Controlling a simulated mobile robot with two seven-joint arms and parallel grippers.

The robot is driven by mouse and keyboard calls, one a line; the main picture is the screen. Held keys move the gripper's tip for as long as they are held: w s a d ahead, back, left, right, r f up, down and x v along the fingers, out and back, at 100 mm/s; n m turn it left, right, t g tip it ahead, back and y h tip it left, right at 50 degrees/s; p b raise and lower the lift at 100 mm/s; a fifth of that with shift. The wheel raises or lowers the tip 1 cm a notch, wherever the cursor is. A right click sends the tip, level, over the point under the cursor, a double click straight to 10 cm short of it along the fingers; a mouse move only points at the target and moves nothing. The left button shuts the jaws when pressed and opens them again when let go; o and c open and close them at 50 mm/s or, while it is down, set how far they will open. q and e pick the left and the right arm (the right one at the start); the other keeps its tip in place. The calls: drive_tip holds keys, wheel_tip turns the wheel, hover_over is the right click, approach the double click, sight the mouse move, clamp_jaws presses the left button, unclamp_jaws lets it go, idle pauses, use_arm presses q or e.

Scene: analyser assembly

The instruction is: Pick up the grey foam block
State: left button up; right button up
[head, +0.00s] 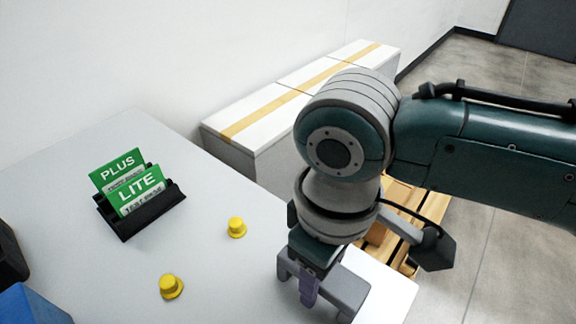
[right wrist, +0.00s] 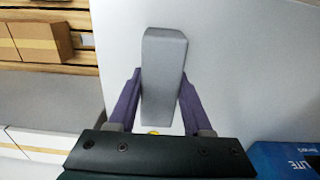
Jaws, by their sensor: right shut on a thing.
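The grey foam block (head: 350,288) is at the lower right of the table in the head view, under my right gripper (head: 308,287). In the right wrist view the grey block (right wrist: 163,75) is a long, smooth bar. The purple fingers of my right gripper (right wrist: 161,100) press on its two long sides, so the gripper is shut on it. The wrist and one finger hide part of the block in the head view. I cannot tell whether the block touches the table. My left gripper is not in view.
On the white table (head: 90,160) stand a black holder (head: 150,215) with green PLUS and LITE cards and two yellow knobs (head: 237,228) (head: 171,287). A blue box (head: 30,305) is at lower left. White boxes (head: 300,85) and a wooden pallet (head: 410,205) lie beyond the table.

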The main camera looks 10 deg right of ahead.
clamp_jaws()
drive_tip(key=shift+r, duration=0.1)
